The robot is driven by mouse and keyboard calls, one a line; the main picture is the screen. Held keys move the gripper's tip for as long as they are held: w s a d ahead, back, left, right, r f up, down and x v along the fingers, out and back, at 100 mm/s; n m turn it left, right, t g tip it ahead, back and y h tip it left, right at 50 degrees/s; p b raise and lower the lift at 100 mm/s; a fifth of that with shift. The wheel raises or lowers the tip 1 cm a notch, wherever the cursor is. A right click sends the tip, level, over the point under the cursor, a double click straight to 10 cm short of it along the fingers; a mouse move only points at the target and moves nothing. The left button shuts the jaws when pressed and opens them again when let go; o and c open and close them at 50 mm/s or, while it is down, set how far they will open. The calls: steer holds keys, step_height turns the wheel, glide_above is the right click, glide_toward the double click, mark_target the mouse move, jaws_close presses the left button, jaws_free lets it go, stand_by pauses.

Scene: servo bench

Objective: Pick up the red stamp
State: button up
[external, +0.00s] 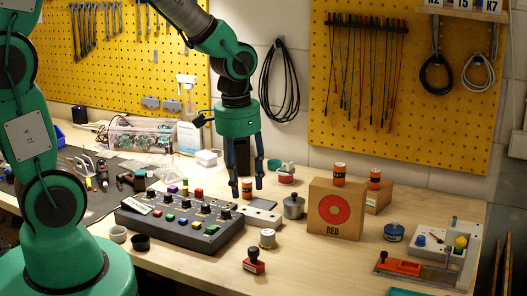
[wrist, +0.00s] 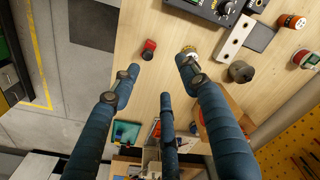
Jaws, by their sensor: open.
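The red stamp (external: 254,266) stands upright near the front edge of the bench, with a red base and a dark knob on top. It also shows in the wrist view (wrist: 149,47), above and between the fingertips and apart from them. My gripper (external: 247,187) hangs pointing down above the bench, up and behind the stamp in the external view. In the wrist view my gripper (wrist: 160,75) has its three fingers spread and nothing between them.
A metal-capped round piece (external: 267,238) stands close behind the stamp. A black control panel (external: 172,232) lies to the left. A cardboard box (external: 318,205) marked RED stands to the right, near a grey cylinder (external: 293,207). Bare wood surrounds the stamp.

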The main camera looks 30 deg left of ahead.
mark_target(253, 249)
steer(key=shift+m+g, duration=0.3)
steer(key=shift+m, duration=0.1)
steer(key=d+f, duration=0.1)
steer(key=f, duration=0.1)
steer(key=s+d+f, duration=0.1)
steer(key=d+f, duration=0.1)
steer(key=shift+s+d, duration=0.15)
steer(key=shift+d, duration=0.1)
steer(key=shift+f, duration=4.3)
steer(key=shift+b, duration=0.3)
steer(key=shift+f+b, duration=0.4)
steer(key=shift+f, duration=2.2)
steer(key=shift+c, duration=0.2)
jaws_close()
